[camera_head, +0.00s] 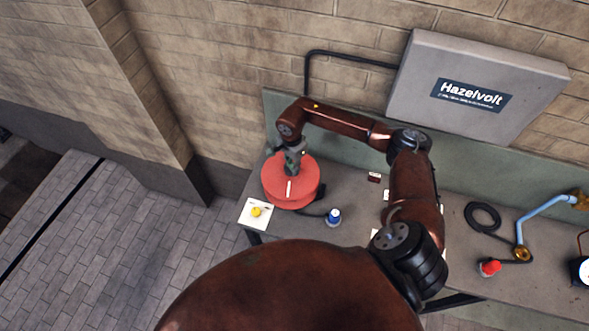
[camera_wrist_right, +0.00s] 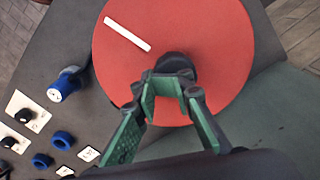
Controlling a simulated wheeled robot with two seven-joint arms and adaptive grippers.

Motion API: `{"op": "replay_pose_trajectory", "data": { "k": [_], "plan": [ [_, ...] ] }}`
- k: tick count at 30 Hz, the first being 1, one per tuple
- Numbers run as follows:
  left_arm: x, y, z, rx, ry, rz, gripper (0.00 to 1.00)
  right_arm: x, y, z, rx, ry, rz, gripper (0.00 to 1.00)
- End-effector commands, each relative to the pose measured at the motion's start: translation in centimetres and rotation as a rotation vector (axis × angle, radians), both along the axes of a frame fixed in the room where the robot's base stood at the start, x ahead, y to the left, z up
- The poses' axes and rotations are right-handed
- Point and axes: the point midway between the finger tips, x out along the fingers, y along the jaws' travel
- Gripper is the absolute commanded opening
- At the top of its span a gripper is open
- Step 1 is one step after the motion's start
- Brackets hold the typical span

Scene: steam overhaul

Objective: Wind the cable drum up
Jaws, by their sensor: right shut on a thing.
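The red cable drum (camera_head: 277,188) sits at the left end of the grey bench, with a white stripe on its top face. It fills much of the right wrist view (camera_wrist_right: 215,30), where the white stripe (camera_wrist_right: 127,34) lies up and left of a dark knob (camera_wrist_right: 176,66). My right gripper (camera_head: 296,160) reaches down over the drum from the right. In the wrist view its green fingers (camera_wrist_right: 172,88) are closed around the dark knob, whose lower part they hide. A blue plug (camera_head: 334,216) on a dark cable lies beside the drum. My left gripper is not in view.
A white card with a yellow knob (camera_head: 256,211) lies at the bench's left front corner. Blue rings (camera_wrist_right: 62,140) and white tags are near the drum. A black coil (camera_head: 482,217), red-capped part (camera_head: 489,268) and blue pipe (camera_head: 545,208) are to the right. A Hazelvolt box (camera_head: 420,75) hangs behind.

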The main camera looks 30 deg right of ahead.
Motion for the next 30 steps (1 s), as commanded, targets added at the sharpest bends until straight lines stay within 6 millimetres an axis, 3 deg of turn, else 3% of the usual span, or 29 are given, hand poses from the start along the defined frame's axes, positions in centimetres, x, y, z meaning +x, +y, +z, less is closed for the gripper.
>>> {"op": "replay_pose_trajectory", "data": {
  "k": [1, 6, 7, 24, 30],
  "plan": [
    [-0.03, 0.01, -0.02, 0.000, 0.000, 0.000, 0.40, 1.67, 0.29, 0.86, 0.009, -0.048, -0.002, 0.00],
    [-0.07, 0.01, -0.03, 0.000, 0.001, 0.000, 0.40, 1.67, 0.29, 0.86, 0.009, -0.048, -0.002, 0.00],
    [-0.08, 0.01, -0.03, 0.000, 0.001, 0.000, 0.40, 1.68, 0.30, 0.86, 0.009, -0.048, -0.002, 0.12],
    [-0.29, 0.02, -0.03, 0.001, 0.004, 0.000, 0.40, 1.14, -0.08, 0.71, 0.009, -0.040, -0.007, 0.51],
    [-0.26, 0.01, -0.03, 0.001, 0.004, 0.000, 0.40, 0.95, -0.07, 0.57, 0.008, -0.035, -0.007, 0.54]
  ]
}}
